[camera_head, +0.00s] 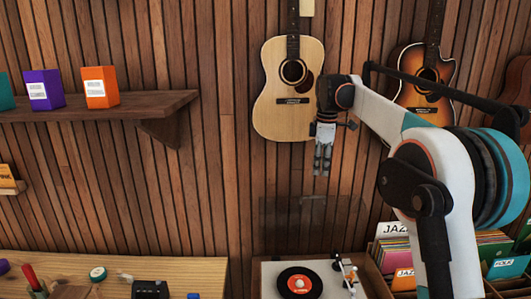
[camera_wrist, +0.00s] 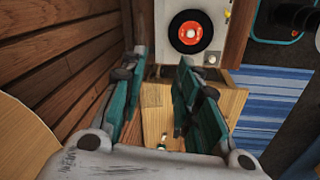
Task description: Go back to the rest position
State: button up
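My gripper (camera_head: 322,170) hangs fingers down in front of the wood-slat wall, just below and right of a pale guitar. In the wrist view my gripper (camera_wrist: 161,62) has its two teal fingers apart with nothing between them. My arm reaches in from the right side of the head view.
A turntable with a black record (camera_head: 299,283) stands below my gripper; the record also shows in the wrist view (camera_wrist: 192,32). A crate of record sleeves (camera_head: 403,279) is right of it. A pale guitar (camera_head: 277,114) and sunburst guitar (camera_head: 411,95) hang behind. A shelf (camera_head: 120,106) is left.

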jog(key=s+f+m+t+b, duration=0.1)
jog(key=s+f+m+b, duration=0.2)
jog(key=s, duration=0.8)
jog(key=s+f+m+t+b, duration=0.1)
jog(key=s+m+t+b, duration=0.3)
jog(key=s, duration=0.8)
jog(key=s+f+m+b, duration=0.4)
jog(key=s+f+m, duration=0.4)
jog(key=s+f, duration=1.1)
jog(key=shift+s+f+t+b, duration=0.15)
jog(key=shift+s+t+b, duration=0.2)
jog(key=shift+s, duration=0.55)
jog(key=shift+a, duration=0.1)
